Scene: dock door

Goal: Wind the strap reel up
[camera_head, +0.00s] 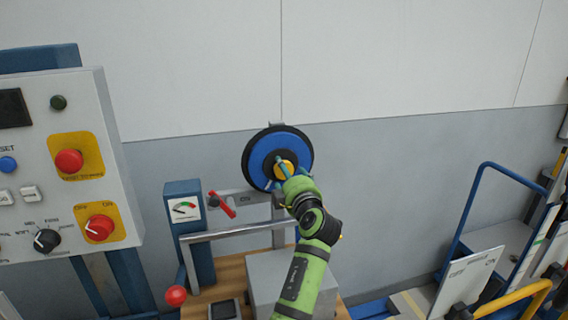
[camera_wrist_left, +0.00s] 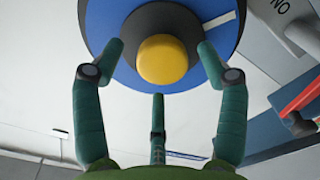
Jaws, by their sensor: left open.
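The strap reel (camera_head: 261,152) is a blue disc with a black rim, mounted upright on the wall behind the bench. It has a dark hub with a yellow knob (camera_wrist_left: 162,60) at its centre. My left gripper (camera_head: 284,169) is in front of the reel, its fingers pointing at the hub. In the left wrist view its three green fingers are open and spread around the yellow knob, with gaps visible between fingers and knob. Whether any fingertip touches the dark hub is unclear. My right gripper is not in view.
A control panel (camera_head: 60,215) with red buttons stands at the left. A blue gauge post (camera_head: 187,235), a red lever (camera_head: 222,205) and a metal rail (camera_head: 235,231) sit near the reel. A blue-framed cart (camera_head: 463,225) stands at the right. The wall right of the reel is clear.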

